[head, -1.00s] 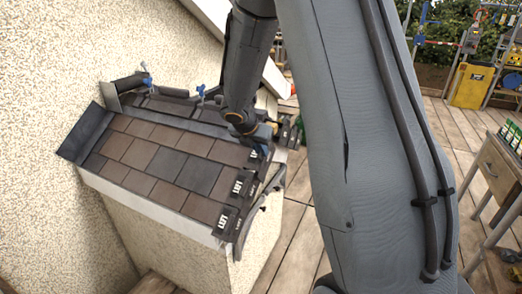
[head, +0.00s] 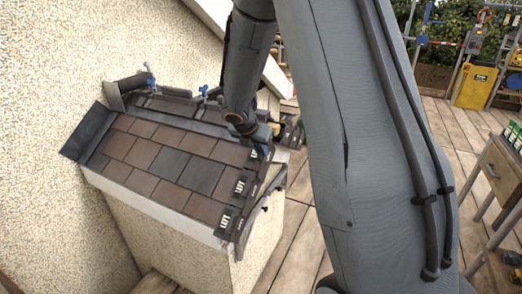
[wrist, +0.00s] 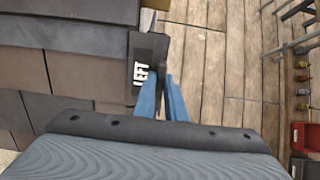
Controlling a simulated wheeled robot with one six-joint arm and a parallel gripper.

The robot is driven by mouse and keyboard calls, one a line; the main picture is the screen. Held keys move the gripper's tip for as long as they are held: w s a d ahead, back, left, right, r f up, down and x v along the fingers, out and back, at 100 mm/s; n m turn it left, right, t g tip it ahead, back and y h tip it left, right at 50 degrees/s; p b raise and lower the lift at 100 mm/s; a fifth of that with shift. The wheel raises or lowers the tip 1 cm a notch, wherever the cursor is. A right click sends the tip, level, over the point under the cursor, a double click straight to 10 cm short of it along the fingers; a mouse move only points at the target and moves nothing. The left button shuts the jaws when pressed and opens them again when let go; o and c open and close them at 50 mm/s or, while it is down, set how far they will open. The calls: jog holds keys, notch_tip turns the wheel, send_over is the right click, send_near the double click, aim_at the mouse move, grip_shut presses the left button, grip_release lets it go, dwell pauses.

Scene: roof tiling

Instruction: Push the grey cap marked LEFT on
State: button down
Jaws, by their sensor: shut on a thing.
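The cap marked LEFT (wrist: 146,62) is dark grey with white lettering. In the wrist view it sits at the right edge of the dark tile courses, upright part to the right. My gripper (wrist: 161,82) has blue fingers, shut on this cap at its outer edge. In the head view my gripper (head: 262,146) is at the upper end of the roof's right edge, and it partly hides the cap. The small tiled roof (head: 157,158) has brown and grey tiles. Whether the cap is fully seated I cannot tell.
Two more lettered dark caps, a middle one (head: 243,183) and a lower one (head: 226,221), sit along the same edge. Blue-handled clamps (head: 149,82) stand at the back by the rough wall (head: 50,60). Wooden decking (head: 300,235) is open to the right.

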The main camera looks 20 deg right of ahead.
dwell(0.4)
jog(key=c, duration=1.7)
grip_release()
jog(key=shift+c, duration=0.2)
jog(key=shift+r, duration=0.1)
jog(key=p+v, duration=0.4)
jog(key=v, duration=0.2)
jog(key=s+a+f+m+g+y+b, duration=0.1)
jog(key=s+a+m, duration=0.5)
jog(key=s+m, duration=0.6)
jog(key=s+a+f+m+g+y+b, duration=0.1)
jog(key=s+a+f+m+y+b, duration=0.3)
jog(key=s+m, duration=0.8)
jog(key=shift+a+f+m+g+b, duration=0.4)
jog(key=shift+a+f+m+b, duration=0.1)
jog(key=shift+a+m, duration=0.4)
